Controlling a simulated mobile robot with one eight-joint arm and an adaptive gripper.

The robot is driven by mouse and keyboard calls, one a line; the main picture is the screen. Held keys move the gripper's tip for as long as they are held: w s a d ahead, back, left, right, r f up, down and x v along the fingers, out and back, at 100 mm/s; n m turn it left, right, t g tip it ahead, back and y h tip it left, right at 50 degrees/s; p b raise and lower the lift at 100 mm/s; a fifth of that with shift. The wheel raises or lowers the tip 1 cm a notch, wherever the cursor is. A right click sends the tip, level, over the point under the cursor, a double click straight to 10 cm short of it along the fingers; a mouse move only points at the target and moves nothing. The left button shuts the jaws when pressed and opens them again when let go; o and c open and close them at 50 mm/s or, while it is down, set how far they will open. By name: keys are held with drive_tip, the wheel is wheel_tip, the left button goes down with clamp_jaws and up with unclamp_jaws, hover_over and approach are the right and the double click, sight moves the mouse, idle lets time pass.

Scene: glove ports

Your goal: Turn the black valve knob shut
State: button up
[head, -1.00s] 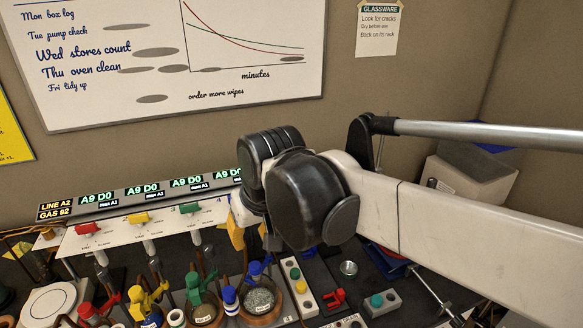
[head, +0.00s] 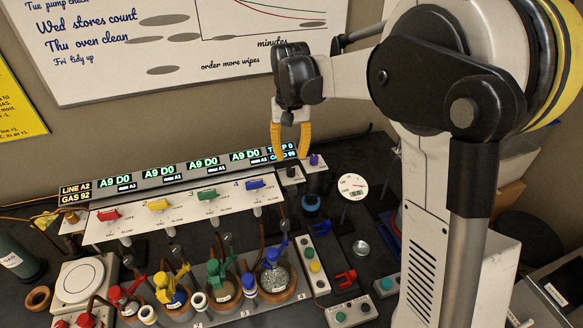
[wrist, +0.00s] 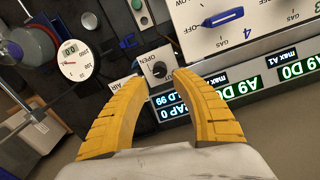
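The black valve knob (wrist: 158,70) is a round black knob on a small white plate marked OPEN, seen in the wrist view just beyond and between my fingertips. In the head view the knob (head: 291,172) sits at the right end of the display strip, below my gripper. My gripper (head: 290,148) is open, its two yellow fingers pointing down with nothing between them. In the wrist view my gripper (wrist: 158,78) straddles the knob's plate from the near side. I cannot tell whether the fingers are level with the knob or above it. The way the knob is turned is too small to read.
A purple-blue knob (head: 314,160) stands close to the right of the black one. A round dial gauge (head: 352,187) is further right. The white panel with coloured levers (head: 180,209) lies left, with the lit display strip (head: 160,177) behind it. Flasks stand in front.

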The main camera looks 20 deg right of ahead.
sight(291, 168)
wheel_tip(291, 168, down, 6)
drive_tip(key=shift+b, duration=0.35)
clamp_jaws()
